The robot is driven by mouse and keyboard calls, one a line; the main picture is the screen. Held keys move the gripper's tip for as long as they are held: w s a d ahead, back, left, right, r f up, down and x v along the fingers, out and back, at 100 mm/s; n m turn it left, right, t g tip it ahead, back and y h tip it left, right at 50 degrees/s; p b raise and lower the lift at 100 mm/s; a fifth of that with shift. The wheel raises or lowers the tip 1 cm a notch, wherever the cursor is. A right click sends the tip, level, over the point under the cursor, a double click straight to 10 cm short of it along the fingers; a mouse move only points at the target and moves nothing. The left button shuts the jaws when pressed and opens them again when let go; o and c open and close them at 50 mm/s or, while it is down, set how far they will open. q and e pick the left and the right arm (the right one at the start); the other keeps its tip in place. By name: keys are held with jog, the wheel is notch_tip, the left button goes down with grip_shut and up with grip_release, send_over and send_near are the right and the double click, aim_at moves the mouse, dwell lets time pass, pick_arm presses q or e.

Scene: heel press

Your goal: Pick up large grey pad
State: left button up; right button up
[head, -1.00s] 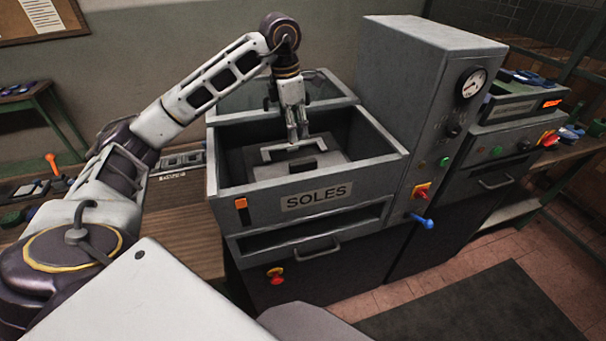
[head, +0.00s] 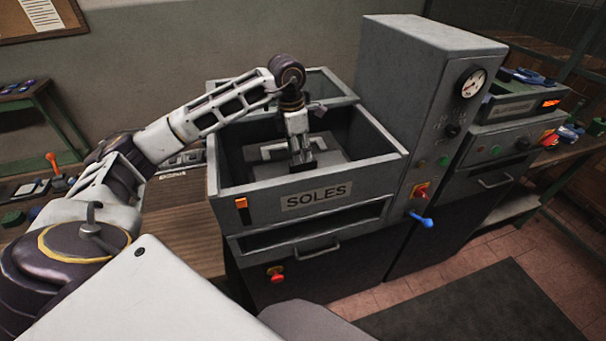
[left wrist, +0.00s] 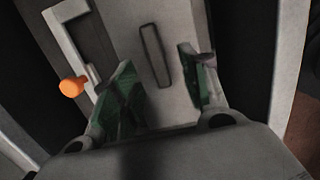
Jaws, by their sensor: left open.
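The large grey pad (head: 332,150) lies flat inside the open box marked SOLES, partly hidden by my gripper. In the left wrist view the pad (left wrist: 170,105) is a pale grey plate with a narrow raised bar (left wrist: 152,55) along its middle. My left gripper (head: 302,166) points down into the box over the bar. In the left wrist view the gripper (left wrist: 156,62) is open, its green-lined fingers on either side of the bar. I cannot tell whether they touch it. My right gripper is not in view.
The SOLES box walls (head: 385,150) surround the gripper closely. A pale bracket (head: 276,150) stands beside it in the box. A tall grey cabinet with a gauge (head: 473,83) rises on the right. An orange switch (head: 241,203) is on the box front.

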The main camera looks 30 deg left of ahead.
aim_at(303, 161)
pick_arm(q)
jog(key=shift+f, duration=0.2)
jog(key=shift+f, duration=0.1)
jog(key=shift+w+d+f+p, duration=0.1)
jog(key=shift+w+f+p, duration=0.1)
jog(key=shift+f, duration=0.6)
jog(key=shift+w+d+f+p, duration=0.1)
jog(key=shift+w+f+p, duration=0.15)
jog(key=shift+f, duration=0.6)
jog(key=shift+w+d+f+p, duration=0.1)
jog(key=shift+w+f+p, duration=0.1)
jog(key=shift+f, duration=0.6)
grip_shut()
jog(key=shift+r, duration=0.15)
